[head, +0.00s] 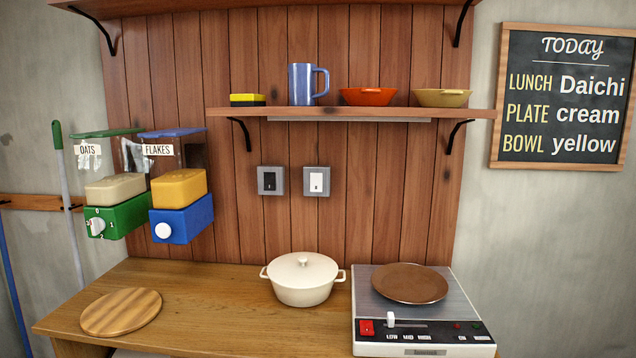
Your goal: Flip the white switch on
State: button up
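The white switch (316,182) is a white rocker in a grey square plate on the wood-plank wall. It sits above the counter, right of a similar plate with a black switch (270,181). The picture is too small to tell which way the white rocker is tipped. Nothing covers either switch. My gripper is not in view.
A white lidded pot (303,279) stands on the wooden counter (215,300) below the switches. A hotplate (425,338) with a brown plate (409,283) is right of it. The shelf (350,113) overhangs above. Oats (112,215) and flakes (181,218) dispensers hang at left.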

aim_at(316, 179)
jog(key=i+j+z, duration=0.55)
jog(key=z, duration=0.15)
